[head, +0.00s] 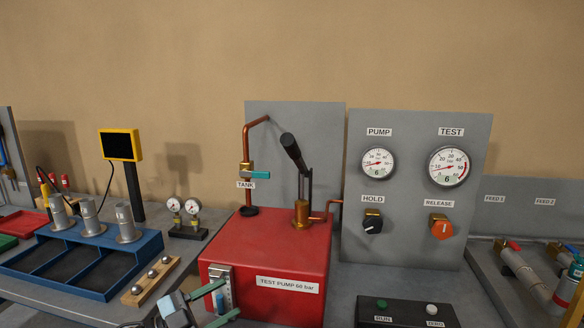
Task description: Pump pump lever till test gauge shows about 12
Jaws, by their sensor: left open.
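The pump lever (293,152) has a black grip and stands raised, tilted to the upper left, above the brass pump (301,214) on the red test pump box (285,258). The test gauge (448,167) is on the grey panel; its face shows a green 6 and its red needle points to the lower left. My left gripper (231,297) is open and empty, with green fingers, in front of the box's lower left, low and well away from the lever. I do not see my right gripper.
The black hold knob (373,224) and orange release knob (441,229) sit under the gauges. A copper pipe with a teal tank valve (260,175) rises left of the lever. A black button box (405,312) is at front right. A blue tray (78,280) is at left.

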